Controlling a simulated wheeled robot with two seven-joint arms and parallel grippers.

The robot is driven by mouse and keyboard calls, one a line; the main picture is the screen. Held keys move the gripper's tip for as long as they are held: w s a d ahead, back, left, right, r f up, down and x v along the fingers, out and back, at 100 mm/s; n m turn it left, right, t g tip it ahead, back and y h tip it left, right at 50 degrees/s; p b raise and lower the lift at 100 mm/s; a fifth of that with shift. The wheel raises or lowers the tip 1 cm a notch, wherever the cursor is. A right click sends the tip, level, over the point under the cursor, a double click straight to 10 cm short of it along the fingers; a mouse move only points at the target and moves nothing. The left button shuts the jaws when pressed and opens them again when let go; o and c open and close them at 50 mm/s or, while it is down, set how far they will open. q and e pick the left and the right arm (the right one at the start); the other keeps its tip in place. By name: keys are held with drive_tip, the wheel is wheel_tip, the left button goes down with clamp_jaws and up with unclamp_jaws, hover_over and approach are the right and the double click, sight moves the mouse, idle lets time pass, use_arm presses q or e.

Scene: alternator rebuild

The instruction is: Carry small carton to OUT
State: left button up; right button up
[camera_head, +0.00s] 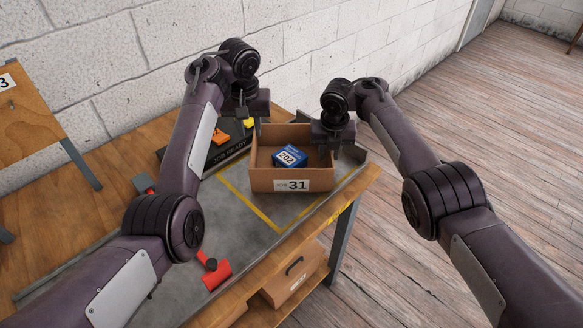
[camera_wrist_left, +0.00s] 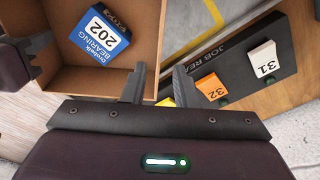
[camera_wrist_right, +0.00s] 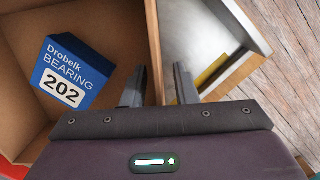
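An open cardboard box with a label reading 31 (camera_head: 262,184) stands at the right end of the bench. A small blue carton marked Bearing 202 (camera_head: 290,157) lies inside it. My left gripper (camera_head: 255,122) is at the box's left wall; in the left wrist view its fingers (camera_wrist_left: 159,88) are spread, one on each side of the wall. My right gripper (camera_head: 335,140) is at the right wall; in the right wrist view its fingers (camera_wrist_right: 160,88) are spread around that wall. Both look open. No readable OUT sign shows.
Yellow tape (camera_head: 250,207) marks the grey bench mat around the box. A dark Job Ready rack (camera_wrist_left: 238,65) with orange 32 and white 31 tags stands left of the box. A red tool (camera_head: 217,275) lies near the front edge. A drawer or box (camera_head: 295,277) sits below.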

use_arm(q)
drive_tip(key=r, duration=0.3)
drive_tip(key=shift+s, duration=0.2)
use_arm(e)
drive_tip(key=shift+r, duration=0.3)
drive_tip(key=r, duration=0.3)
drive_tip(key=s+r, duration=0.1)
drive_tip(key=r, duration=0.7)
drive_tip(key=shift+s+r, duration=0.15)
drive_tip(key=shift+s, duration=0.05)
